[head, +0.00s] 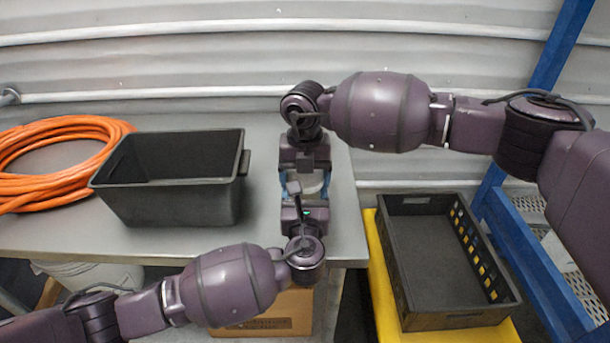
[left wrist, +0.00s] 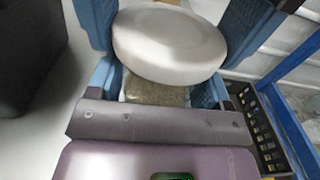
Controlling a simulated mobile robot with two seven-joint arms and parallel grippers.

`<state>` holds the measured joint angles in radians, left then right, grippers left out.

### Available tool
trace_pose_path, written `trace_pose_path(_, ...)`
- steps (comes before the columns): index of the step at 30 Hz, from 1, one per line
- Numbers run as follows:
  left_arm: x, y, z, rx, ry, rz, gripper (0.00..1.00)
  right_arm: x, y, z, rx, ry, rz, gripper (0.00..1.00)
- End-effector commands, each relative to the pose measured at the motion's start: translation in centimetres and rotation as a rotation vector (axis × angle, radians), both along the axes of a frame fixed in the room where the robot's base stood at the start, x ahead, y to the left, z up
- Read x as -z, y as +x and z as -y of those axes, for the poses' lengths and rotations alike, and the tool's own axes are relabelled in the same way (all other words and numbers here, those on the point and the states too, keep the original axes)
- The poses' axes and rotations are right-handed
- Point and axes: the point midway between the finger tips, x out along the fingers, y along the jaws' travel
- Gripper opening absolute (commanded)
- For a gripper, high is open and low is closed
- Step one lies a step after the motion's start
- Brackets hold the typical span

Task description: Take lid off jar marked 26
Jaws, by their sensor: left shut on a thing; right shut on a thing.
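A jar with brownish contents (left wrist: 155,92) shows low between my left gripper's blue fingers in the left wrist view. A wide white round lid (left wrist: 170,45) sits over its top; I cannot tell whether it still touches the jar. In the head view the jar is mostly hidden between my grippers, with a pale part (head: 318,184) showing. My left gripper (head: 301,196) is shut on the jar from the near side. My right gripper (head: 306,180) comes from the far side, its blue fingers flanking the lid, and is shut on it. No number is readable.
A black bin (head: 170,206) stands on the grey metal table (head: 262,220), with a coiled orange hose (head: 50,150) at the left. A black crate (head: 408,302) sits on a yellow surface (head: 381,312) at the right, beside a blue frame (head: 530,255). A cardboard box (head: 285,313) is below the table edge.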

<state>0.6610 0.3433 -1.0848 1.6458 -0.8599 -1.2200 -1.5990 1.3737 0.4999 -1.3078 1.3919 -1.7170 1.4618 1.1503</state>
Motion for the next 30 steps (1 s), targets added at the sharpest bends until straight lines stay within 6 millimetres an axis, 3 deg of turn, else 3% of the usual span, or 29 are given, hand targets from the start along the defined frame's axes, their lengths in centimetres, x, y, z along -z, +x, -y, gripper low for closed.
trace_pose_path(15,0.00,0.02,-0.03,-0.001,0.000,0.000,0.07,-0.10,0.04,0.00,-0.530,0.000,0.002,0.52)
trace_pose_path(27,0.01,0.02,-0.04,-0.001,0.000,0.000,0.07,-0.09,0.03,0.01,-0.589,0.000,0.001,0.52)
trace_pose_path(28,0.01,0.01,-0.04,-0.001,0.000,0.000,0.07,-0.09,0.03,0.01,-0.589,0.000,0.001,0.82)
trace_pose_path(30,0.01,0.01,-0.04,-0.001,0.000,0.000,0.07,-0.09,0.03,0.01,-0.589,0.000,0.001,0.93)
